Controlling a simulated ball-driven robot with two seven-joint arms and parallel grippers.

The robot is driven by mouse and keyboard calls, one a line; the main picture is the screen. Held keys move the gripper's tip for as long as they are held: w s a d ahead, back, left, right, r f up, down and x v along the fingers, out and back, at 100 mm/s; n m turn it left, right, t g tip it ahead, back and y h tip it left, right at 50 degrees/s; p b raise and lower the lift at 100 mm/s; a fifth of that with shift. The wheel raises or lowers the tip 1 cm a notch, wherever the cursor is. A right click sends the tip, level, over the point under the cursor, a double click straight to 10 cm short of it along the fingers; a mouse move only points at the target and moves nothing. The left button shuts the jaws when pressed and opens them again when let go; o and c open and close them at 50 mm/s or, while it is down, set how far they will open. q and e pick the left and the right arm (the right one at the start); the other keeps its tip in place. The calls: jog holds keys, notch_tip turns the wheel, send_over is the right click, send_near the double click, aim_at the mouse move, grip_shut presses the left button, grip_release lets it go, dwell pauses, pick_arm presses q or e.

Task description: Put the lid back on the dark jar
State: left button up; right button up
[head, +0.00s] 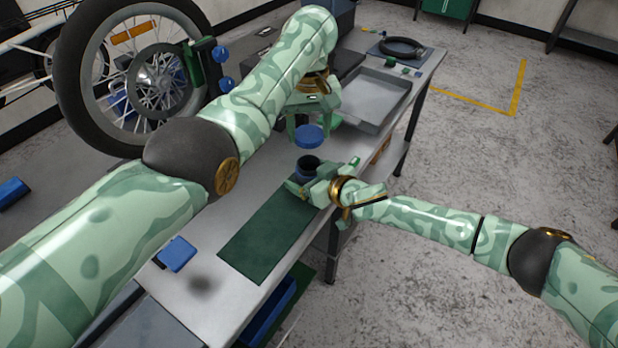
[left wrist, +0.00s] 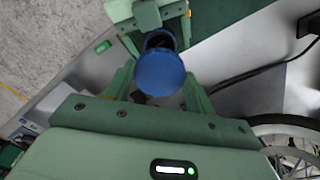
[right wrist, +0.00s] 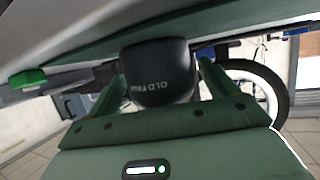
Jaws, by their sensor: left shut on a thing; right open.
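My left gripper (head: 311,122) is shut on the round blue lid (head: 309,136) and holds it level, a little above the dark jar (head: 307,165). In the left wrist view the lid (left wrist: 160,72) covers part of the jar's mouth (left wrist: 158,40). The jar is upright and uncovered, its dark opening showing in the head view. My right gripper (head: 312,182) is open, low at the bench, with its fingers on either side of the jar. In the right wrist view the jar (right wrist: 158,72) is between the fingers, with white lettering; contact is unclear.
A green mat (head: 262,240) lies on the grey workbench in front of the jar. A grey tray (head: 371,100) is behind it. A blue object (head: 177,253) lies at the near left. A bike wheel (head: 72,80) stands at the left.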

jog(key=c, duration=1.5)
pick_arm(q)
send_over(309, 156)
jog(key=s, duration=0.3)
notch_tip(309, 156, down, 5)
jog(key=shift+w, duration=0.15)
jog(key=shift+f+b, duration=0.9)
jog(key=shift+f, duration=0.35)
pick_arm(e)
jog(key=shift+f, duration=0.15)
pick_arm(q)
jog(key=shift+f, duration=0.1)
